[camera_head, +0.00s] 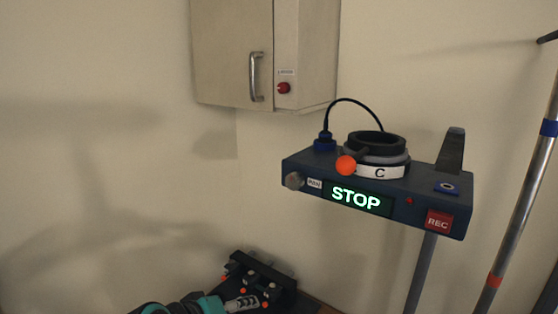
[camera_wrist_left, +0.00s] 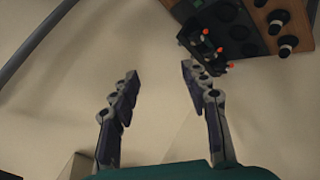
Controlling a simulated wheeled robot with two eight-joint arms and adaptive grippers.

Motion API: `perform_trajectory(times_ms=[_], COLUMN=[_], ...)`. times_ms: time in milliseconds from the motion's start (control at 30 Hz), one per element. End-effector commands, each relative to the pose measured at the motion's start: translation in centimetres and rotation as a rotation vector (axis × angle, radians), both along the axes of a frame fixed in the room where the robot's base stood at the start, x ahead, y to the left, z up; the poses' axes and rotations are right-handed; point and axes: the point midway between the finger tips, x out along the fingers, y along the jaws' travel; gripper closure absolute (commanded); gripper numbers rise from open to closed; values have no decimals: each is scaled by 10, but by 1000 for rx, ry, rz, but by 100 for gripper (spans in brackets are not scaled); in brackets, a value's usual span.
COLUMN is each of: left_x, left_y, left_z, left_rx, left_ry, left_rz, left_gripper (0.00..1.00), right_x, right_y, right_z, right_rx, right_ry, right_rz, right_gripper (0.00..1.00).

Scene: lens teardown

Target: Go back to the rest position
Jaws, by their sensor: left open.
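My left gripper (camera_wrist_left: 159,76) is open in the left wrist view, with its two dark jointed fingers apart and nothing between them. In the head view its teal and dark wrist is at the bottom edge, and the gripper (camera_head: 245,303) is beside a dark rack. The dark rack (camera_head: 262,272) has several orange-tipped parts, and it also shows beyond the right finger in the left wrist view (camera_wrist_left: 205,45). Whether finger and rack touch I cannot tell. My right gripper is not in view.
A blue box (camera_head: 300,168) with a STOP display carries a lens ring marked C (camera_head: 380,172) with an orange knob. A cabinet (camera_head: 225,50) hangs on the wall. A metal pole (camera_head: 520,205) stands at right. The left of the head view is bare wall.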

Motion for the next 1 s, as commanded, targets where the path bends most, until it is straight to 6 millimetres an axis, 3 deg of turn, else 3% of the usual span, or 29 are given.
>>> perform_trajectory(times_ms=[33,200,300,400,500,600,1000], left_x=[-13,-54,-76,-92,-103,-108,-110], left_y=[6,35,54,71,82,89,91], left_z=[-42,-140,-190,-227,-250,-260,-260], left_rx=[64,311,447,558,634,674,687], left_ry=[5,27,42,55,64,70,71], left_rz=[-15,-72,-101,-124,-139,-147,-149], left_gripper=[54,54,54,54,54,54,54], right_x=[0,0,0,0,0,0,0], right_y=[0,0,0,0,0,0,0], right_z=[-27,-75,-100,-119,-130,-134,-133], right_rx=[0,0,0,0,0,0,0], right_ry=[0,0,0,0,0,0,0], right_rz=[0,0,0,0,0,0,0], right_gripper=[60,60,60,60,60,60,60])
